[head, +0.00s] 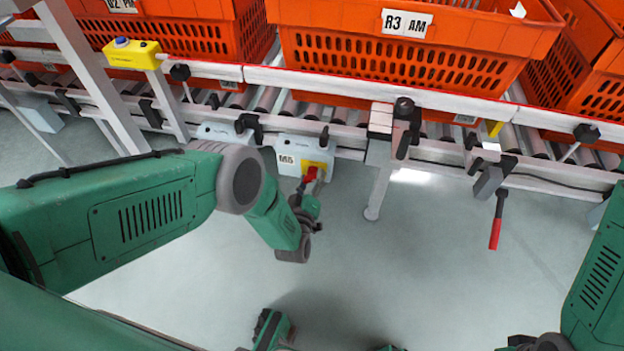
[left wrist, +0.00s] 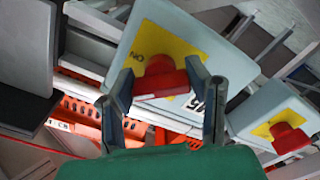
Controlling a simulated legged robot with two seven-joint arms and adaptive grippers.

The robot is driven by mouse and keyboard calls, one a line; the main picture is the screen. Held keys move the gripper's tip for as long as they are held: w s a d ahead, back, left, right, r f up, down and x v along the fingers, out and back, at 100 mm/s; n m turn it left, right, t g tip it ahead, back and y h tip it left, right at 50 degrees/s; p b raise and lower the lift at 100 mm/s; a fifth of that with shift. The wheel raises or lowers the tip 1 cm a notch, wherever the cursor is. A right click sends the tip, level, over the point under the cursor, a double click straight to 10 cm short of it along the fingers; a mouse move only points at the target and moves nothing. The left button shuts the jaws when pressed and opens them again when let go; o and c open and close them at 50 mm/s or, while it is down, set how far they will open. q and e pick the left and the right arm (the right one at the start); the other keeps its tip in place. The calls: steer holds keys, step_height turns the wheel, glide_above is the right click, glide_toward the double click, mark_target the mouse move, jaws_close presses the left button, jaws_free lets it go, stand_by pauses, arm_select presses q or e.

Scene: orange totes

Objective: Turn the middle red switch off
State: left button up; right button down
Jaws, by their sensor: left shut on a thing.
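A light grey switch box (head: 287,152) labelled "M5" hangs under the conveyor rail, with a yellow plate and a red switch (head: 311,172) on it. My left gripper (head: 309,190) reaches up to this switch. In the left wrist view the red switch (left wrist: 160,80) sits between my left fingers (left wrist: 164,84), which are shut on it. The word "ON" shows on its yellow plate (left wrist: 178,42). A second grey box (left wrist: 252,115) with a red switch (left wrist: 290,137) stands to the right there.
Orange totes (head: 420,22) stand on the roller conveyor (head: 270,98) above. A yellow button box (head: 133,54) is on the upper left rail. A support leg (head: 378,190) and a red-handled lever (head: 496,228) are to the right. The floor below is open.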

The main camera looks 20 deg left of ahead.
arm_select(q)
steer(key=n, duration=0.4)
steer(key=shift+s+f+n+b, duration=0.2)
steer(key=shift+n+b, duration=0.1)
steer(key=shift+b, duration=0.1)
steer(key=shift+d+n+b, duration=0.1)
steer(key=shift+n+b, duration=0.3)
steer(key=shift+n, duration=2.2)
steer(key=shift+s, duration=0.1)
steer(key=o, duration=1.2)
steer(key=shift+c, duration=0.2)
steer(key=shift+o, duration=0.2)
steer(key=shift+r, duration=0.1)
steer(key=shift+r, duration=0.1)
steer(key=s, duration=1.1)
steer(key=shift+s+d, duration=0.35)
steer(key=shift+d, duration=0.05)
